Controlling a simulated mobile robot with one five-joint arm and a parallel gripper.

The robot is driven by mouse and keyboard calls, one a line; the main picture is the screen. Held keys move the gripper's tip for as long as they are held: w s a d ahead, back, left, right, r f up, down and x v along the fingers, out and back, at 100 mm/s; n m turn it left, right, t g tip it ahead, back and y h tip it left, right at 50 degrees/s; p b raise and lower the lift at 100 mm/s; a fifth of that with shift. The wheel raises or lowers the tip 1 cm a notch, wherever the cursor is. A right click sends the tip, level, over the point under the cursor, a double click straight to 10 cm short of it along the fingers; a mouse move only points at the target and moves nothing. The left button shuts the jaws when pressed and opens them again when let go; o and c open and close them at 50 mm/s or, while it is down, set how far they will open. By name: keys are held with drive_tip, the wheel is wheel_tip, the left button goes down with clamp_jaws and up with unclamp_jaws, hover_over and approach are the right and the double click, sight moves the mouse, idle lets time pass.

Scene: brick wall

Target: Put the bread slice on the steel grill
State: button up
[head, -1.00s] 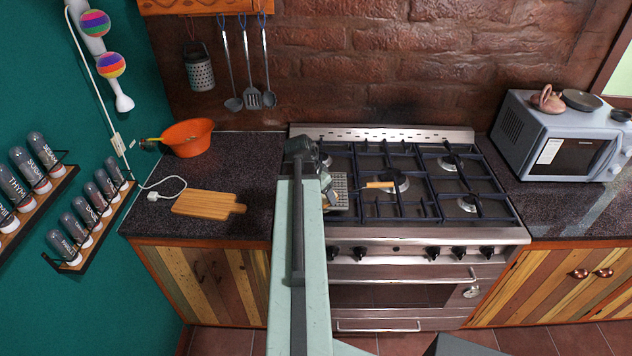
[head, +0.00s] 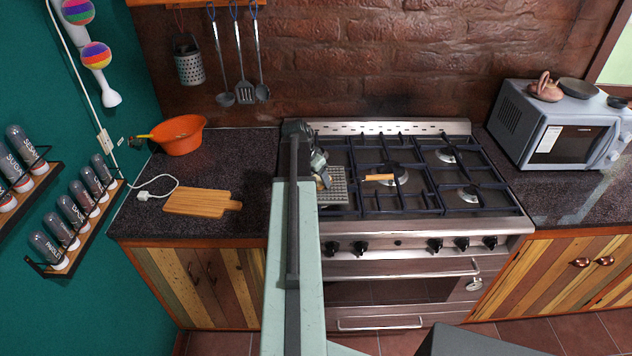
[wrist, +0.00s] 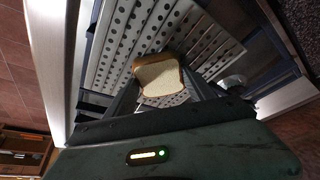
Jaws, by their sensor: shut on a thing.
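The bread slice (wrist: 160,84), pale with a brown crust, is between the fingers of my gripper (wrist: 163,90) in the wrist view. My gripper is shut on it. The steel grill (wrist: 198,45) is a perforated metal plate behind the slice in the wrist view. In the head view the steel grill (head: 337,190) lies on the left side of the stove, with a wooden handle (head: 379,177) to its right. My gripper (head: 321,170) is over the grill's left part, and my arm hides much of it. I cannot tell whether the bread touches the grill.
The stove (head: 430,205) has dark raised grates around the grill. A cutting board (head: 200,203) and an orange bowl (head: 181,136) are on the left counter. A microwave (head: 560,130) stands on the right counter. Utensils (head: 240,70) hang on the brick wall.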

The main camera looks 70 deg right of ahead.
drive_tip(key=shift+w+a+r, duration=0.1)
drive_tip(key=shift+w+a, duration=0.05)
drive_tip(key=shift+w, duration=0.05)
drive_tip(key=o, duration=1.3)
drive_tip(key=shift+f, duration=0.2)
drive_tip(key=shift+r, duration=0.15)
drive_tip(key=shift+r+p, duration=0.25)
drive_tip(key=shift+p, duration=0.15)
drive_tip(key=p+v, duration=1)
drive_tip(key=v, duration=0.1)
drive_tip(key=shift+a+r+p, duration=0.1)
drive_tip(key=shift+r+p, duration=0.2)
drive_tip(key=shift+p, duration=0.05)
